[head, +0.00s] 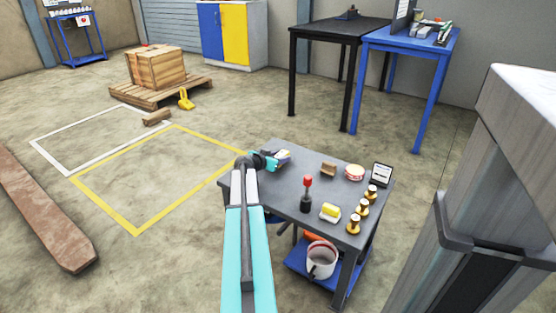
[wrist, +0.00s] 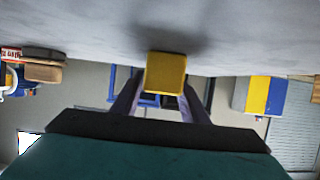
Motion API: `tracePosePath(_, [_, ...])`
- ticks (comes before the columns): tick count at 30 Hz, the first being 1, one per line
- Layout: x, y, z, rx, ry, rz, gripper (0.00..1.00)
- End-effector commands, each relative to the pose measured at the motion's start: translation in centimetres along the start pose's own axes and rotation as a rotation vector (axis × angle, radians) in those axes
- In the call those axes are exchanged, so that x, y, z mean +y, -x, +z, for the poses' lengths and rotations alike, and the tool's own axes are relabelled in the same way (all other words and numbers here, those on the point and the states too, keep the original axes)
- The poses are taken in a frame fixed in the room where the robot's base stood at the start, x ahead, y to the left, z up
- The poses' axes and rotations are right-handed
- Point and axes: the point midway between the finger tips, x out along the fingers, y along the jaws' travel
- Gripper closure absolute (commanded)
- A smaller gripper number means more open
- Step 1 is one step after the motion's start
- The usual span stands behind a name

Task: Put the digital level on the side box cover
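My gripper (head: 272,161) is at the far left corner of the grey table, low over its top. In the wrist view its two fingers (wrist: 165,88) lie close against both sides of a small yellow block-shaped thing (wrist: 166,72), which looks to be the digital level. It also shows as a small pale and yellow shape (head: 284,156) at the gripper in the head view. Whether it touches the table is not clear. I cannot tell for sure which thing is the side box cover; a large grey machine (head: 520,110) with a pale flat top stands at the right.
The grey table (head: 285,200) also holds a red-knobbed tool (head: 307,190), a yellow and white item (head: 330,212), several brass pieces (head: 363,207), a brown block (head: 328,169), a sandwich-like item (head: 354,172) and a tablet (head: 381,174). A bucket (head: 321,260) is below.

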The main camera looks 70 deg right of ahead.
Motion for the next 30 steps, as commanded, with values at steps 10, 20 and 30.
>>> tracePosePath(10, [0.0,0.0,-0.1,0.000,0.000,0.000,0.50])
tracePosePath(20, [0.1,1.1,-0.3,0.000,0.001,-0.001,0.50])
tracePosePath(30, [0.1,5.2,-0.3,0.000,0.001,-0.001,0.50])
